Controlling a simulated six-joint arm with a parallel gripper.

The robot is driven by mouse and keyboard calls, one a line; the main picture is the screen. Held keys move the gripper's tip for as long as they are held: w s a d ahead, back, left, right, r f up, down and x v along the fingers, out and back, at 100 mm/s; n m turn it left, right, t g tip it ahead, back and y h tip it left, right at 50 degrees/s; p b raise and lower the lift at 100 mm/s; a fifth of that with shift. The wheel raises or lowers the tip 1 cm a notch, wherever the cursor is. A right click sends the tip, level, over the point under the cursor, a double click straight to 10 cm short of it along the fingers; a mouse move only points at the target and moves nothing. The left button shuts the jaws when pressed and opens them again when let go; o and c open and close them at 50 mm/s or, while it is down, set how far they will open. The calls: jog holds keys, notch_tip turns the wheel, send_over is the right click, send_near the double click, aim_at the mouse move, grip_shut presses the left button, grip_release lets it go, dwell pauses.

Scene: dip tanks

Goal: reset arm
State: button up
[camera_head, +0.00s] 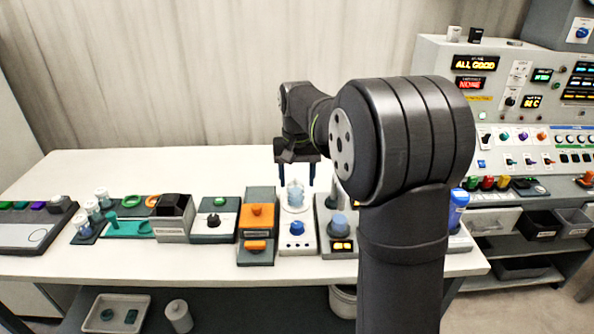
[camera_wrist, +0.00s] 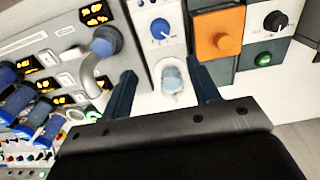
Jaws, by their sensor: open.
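My gripper (camera_head: 294,176) is open above the white station with a blue knob (camera_head: 297,228). Its two dark blue fingers point down on either side of a small clear container (camera_head: 295,193) on that station. In the wrist view the container (camera_wrist: 172,80) shows between the fingers of my gripper (camera_wrist: 166,88), and nothing is held. I cannot tell whether the fingers touch it. My own arm hides part of the bench behind and to the right.
Left of it stand an orange-topped box (camera_head: 256,212), a white box with a green button (camera_head: 214,220) and a teal tray (camera_head: 130,228). A blue-knobbed unit (camera_head: 338,225) with a curved pipe stands close on the right. The bench's back left (camera_head: 130,170) is clear.

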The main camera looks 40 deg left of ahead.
aim_at(297, 224)
jog(key=shift+r, duration=0.95)
notch_tip(297, 224, down, 17)
jog(key=shift+f, duration=0.2)
dwell(0.5)
